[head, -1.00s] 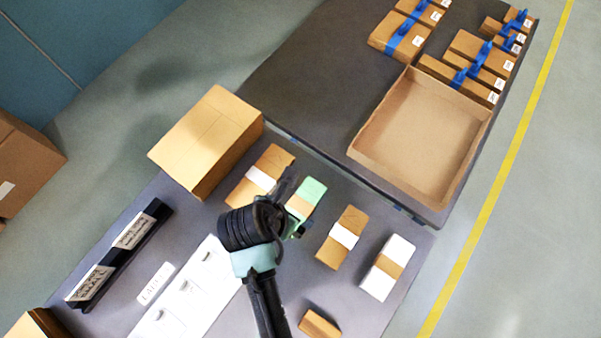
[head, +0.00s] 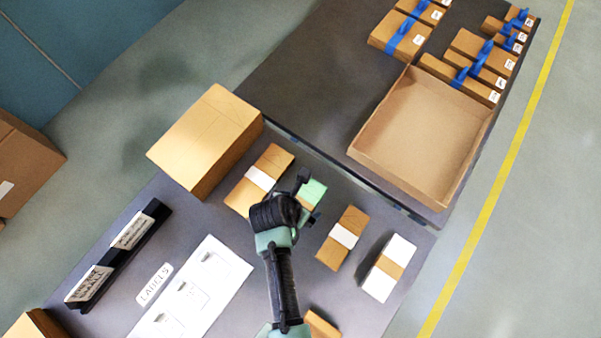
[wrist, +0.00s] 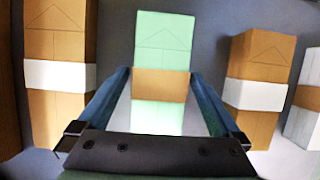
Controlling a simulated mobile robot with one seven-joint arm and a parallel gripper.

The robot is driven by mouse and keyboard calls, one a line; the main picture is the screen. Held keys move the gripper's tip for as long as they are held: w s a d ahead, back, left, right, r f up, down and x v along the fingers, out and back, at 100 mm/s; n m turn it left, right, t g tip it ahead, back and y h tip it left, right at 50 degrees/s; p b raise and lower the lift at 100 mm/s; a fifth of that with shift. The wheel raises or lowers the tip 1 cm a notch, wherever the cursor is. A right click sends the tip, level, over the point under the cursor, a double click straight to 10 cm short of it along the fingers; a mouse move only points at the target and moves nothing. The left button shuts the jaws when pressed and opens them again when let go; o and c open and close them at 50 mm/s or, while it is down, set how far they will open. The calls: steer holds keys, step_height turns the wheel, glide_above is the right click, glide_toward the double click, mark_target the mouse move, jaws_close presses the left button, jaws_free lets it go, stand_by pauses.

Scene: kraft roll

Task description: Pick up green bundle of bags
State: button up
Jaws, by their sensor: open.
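The green bundle of bags (wrist: 163,42) has a brown paper band around its middle and lies on the grey table. In the head view only its far end (head: 313,190) shows; my arm hides the rest. My gripper (head: 309,196) is over it. In the wrist view my gripper (wrist: 160,82) is open, one finger on each side of the bundle near its band. Small gaps show between the fingers and the bundle's sides. I cannot tell how far the fingertips are above the table.
A brown bundle with a white band (wrist: 60,75) lies left of the green one, another brown bundle (wrist: 257,85) right, then a white bundle (head: 388,268). A large carton (head: 205,140) stands at the left. An open shallow tray (head: 420,135) sits on the farther table.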

steer(key=c, duration=1.4)
steer(key=shift+r, duration=0.1)
steer(key=shift+c, duration=0.2)
